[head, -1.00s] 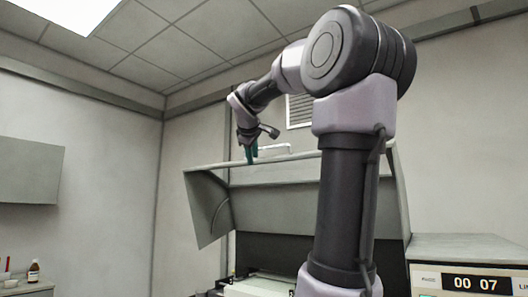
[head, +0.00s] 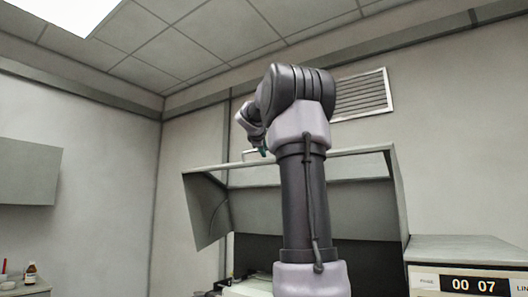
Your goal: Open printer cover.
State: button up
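The grey printer cover (head: 207,212) stands raised above the printer, with its left side panel and front top edge showing. A pale bar handle (head: 250,153) sits on its top edge, left of my arm. My gripper (head: 263,151) is at that edge, close beside the handle, with only a small teal fingertip part showing. My arm hides most of the gripper and the middle of the cover. I cannot tell whether the fingers touch the handle or are open or shut. The printer's pale body (head: 247,289) shows below the dark opening.
A grey cabinet with a phase display reading 00 07 (head: 474,284) stands at the right. A wall cabinet (head: 28,172) hangs at the left, above a counter with a brown bottle (head: 30,273). A wall vent (head: 362,96) is behind my arm. The space left of the cover is free.

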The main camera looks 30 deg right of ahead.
jog(key=shift+w+d, duration=0.15)
grip_shut()
jog(key=shift+f, duration=0.1)
dwell(1.4)
